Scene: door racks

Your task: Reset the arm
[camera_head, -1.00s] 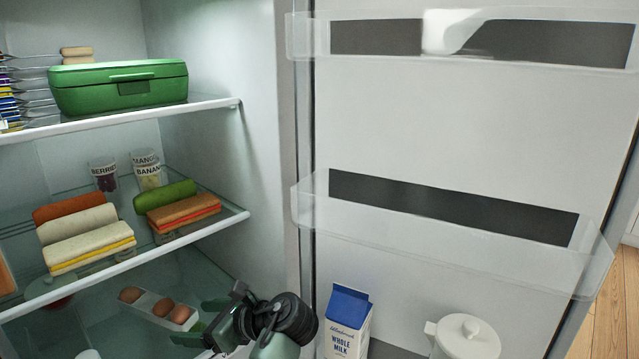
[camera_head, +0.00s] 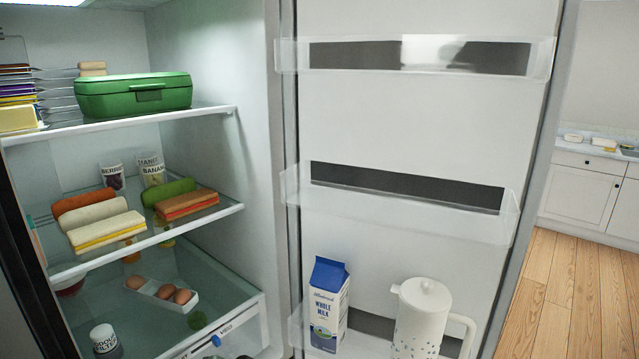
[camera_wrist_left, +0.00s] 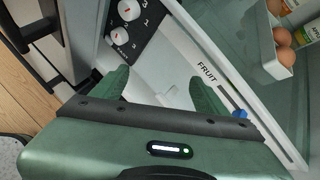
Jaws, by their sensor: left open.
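My left gripper (camera_wrist_left: 160,88) shows in the left wrist view with its two green fingers spread apart and nothing between them. It faces the front of the white fruit drawer (camera_wrist_left: 207,75) and a black dial panel (camera_wrist_left: 135,28) beside it. Neither gripper shows in the head view. The open fridge stands on the left there, its door (camera_head: 420,120) swung open to the right.
The fridge shelves hold a green box (camera_head: 133,96), several wraps and sandwiches (camera_head: 105,232), and an egg tray (camera_head: 160,290). The door's lower rack holds a milk carton (camera_head: 328,300) and a white pitcher (camera_head: 420,318). Wooden floor (camera_head: 575,290) is clear at right.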

